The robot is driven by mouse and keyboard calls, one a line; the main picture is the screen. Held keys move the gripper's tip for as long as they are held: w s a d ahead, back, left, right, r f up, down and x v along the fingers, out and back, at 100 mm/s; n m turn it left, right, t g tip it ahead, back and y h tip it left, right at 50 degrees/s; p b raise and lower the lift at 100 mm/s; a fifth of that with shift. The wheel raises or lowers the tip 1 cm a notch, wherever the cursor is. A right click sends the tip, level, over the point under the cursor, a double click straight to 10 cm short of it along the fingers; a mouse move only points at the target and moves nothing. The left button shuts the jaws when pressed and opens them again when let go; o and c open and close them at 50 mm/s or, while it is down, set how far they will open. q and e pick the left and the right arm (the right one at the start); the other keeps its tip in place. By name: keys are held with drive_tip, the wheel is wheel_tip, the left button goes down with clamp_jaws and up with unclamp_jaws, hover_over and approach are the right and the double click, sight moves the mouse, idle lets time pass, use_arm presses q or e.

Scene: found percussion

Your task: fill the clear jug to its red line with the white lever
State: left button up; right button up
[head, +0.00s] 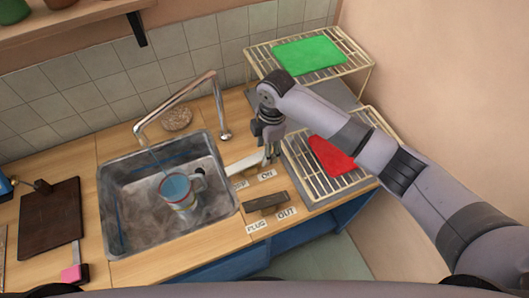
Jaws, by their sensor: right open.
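The clear jug (180,193) stands in the metal sink (118,228), below and right of the spout tip. Its rim looks bluish and a handle shows on its right. A faint pale streak runs from the spout toward the jug. I cannot make out the red line or the water level. The white lever (246,163) lies right of the sink, behind the OFF label (240,184) and ON label (267,174). My right gripper (272,152) is open at the lever's right end; I cannot tell whether it touches. My left gripper is out of view.
The chrome tap (178,95) arches over the sink's back left. A dark handle (265,202) lies by the PLUG and OUT labels. A wire rack (300,165) holds a red cloth (331,155). A dark board (50,218) lies left of the sink.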

wheel_tip(320, 180, up, 9)
drive_tip(key=shift+w+d, duration=0.25)
drive_tip(key=shift+d, duration=0.2)
idle(0.9)
